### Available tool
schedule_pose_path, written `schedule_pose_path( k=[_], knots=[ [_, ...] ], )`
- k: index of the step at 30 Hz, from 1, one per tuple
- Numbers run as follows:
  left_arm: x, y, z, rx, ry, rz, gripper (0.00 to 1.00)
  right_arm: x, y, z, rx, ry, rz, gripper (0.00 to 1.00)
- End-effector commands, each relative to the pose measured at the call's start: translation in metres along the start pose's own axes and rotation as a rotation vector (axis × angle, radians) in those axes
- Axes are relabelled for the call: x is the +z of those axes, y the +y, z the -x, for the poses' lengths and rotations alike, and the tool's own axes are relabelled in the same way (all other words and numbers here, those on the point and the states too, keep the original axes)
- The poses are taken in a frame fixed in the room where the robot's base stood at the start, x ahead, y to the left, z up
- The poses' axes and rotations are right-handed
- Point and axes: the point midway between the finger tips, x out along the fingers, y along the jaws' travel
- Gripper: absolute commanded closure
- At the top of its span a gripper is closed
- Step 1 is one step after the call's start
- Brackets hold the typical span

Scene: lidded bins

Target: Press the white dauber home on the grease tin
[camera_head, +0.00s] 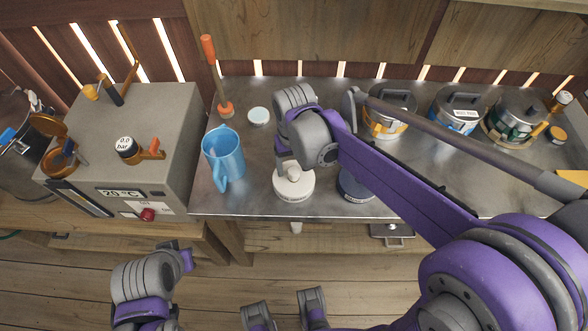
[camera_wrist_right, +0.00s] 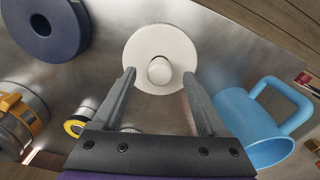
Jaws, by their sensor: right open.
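The white tin (camera_head: 294,190), a low round body with small unreadable print on its side, stands near the bench's front edge. The white dauber, a round top with a pale knob (camera_head: 294,174), sits on it. In the right wrist view the round white top (camera_wrist_right: 140,70) and its knob (camera_wrist_right: 159,70) are seen from above. Whether the dauber is fully seated cannot be told. My right gripper (camera_head: 290,160) is just over the knob. Its fingers (camera_wrist_right: 158,74) are open, one on each side of the knob, holding nothing. My left gripper (camera_head: 172,247) is low at the left, away from the bench; its jaws are unclear.
A blue mug (camera_head: 224,158) stands left of the tin, a dark blue round tin (camera_head: 354,187) right of it. A small white-topped disc (camera_head: 258,116) and an orange-handled tool (camera_head: 217,80) are behind. Several lidded pots (camera_head: 455,110) stand at the right. A grey machine (camera_head: 160,130) is left.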

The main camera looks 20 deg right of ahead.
Motion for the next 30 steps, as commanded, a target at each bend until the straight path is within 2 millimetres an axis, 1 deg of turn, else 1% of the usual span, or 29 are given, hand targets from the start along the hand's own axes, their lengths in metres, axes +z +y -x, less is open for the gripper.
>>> schedule_pose_path(
  k=[1,6,9,12,17,30],
  knots=[
    [-0.002,0.000,0.002,0.000,0.001,0.000,1.00,0.000,0.000,0.013,0.000,0.000,0.000,0.25],
    [-0.004,0.000,0.005,0.000,0.002,0.000,1.00,0.000,0.000,0.046,0.000,0.000,0.000,0.25],
    [-0.004,0.000,0.006,0.000,0.003,0.000,1.00,0.000,0.000,0.061,0.000,0.000,0.000,0.25],
    [-0.005,0.000,0.007,0.000,0.003,0.000,1.00,0.000,0.000,0.070,0.000,0.000,0.000,0.25],
    [-0.005,0.000,0.007,0.000,0.003,0.000,1.00,0.000,0.000,0.075,0.000,0.000,0.000,0.25],
    [-0.005,0.000,0.007,0.000,0.003,0.000,1.00,0.000,0.000,0.075,0.000,0.000,0.000,0.25]
  ],
)
